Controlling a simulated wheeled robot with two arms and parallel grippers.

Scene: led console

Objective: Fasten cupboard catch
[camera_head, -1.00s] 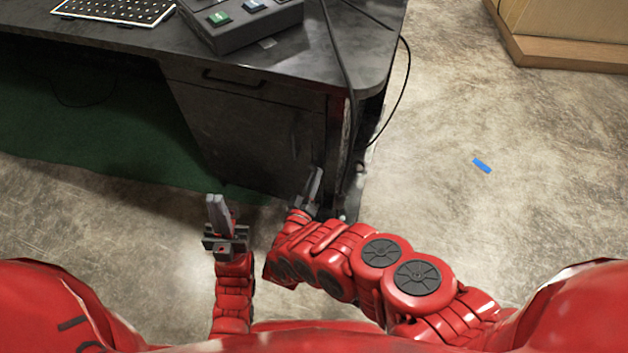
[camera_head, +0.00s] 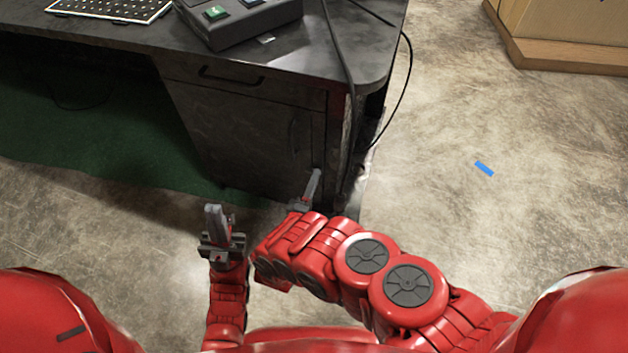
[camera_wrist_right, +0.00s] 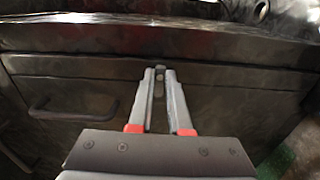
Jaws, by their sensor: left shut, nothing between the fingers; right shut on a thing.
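The dark cupboard (camera_head: 250,130) under the desk has its door closed or nearly so; I cannot tell which. In the right wrist view a small metal catch (camera_wrist_right: 159,76) sits at the seam of the dark panel. My right gripper (camera_wrist_right: 160,72) has its fingertips on either side of this catch, shut on it. In the head view my right gripper (camera_head: 315,178) is at the cupboard front's right edge, and the catch is hidden there. My left gripper (camera_head: 213,212) is shut and empty, pointing up in front of the cupboard and apart from it.
A drawer handle (camera_head: 231,79) is above the door. The desk top (camera_head: 345,60) carries a control box (camera_head: 245,22) and a perforated panel (camera_head: 110,8). Cables hang at the desk's right corner. Open floor with a blue strip (camera_head: 484,168) lies to the right.

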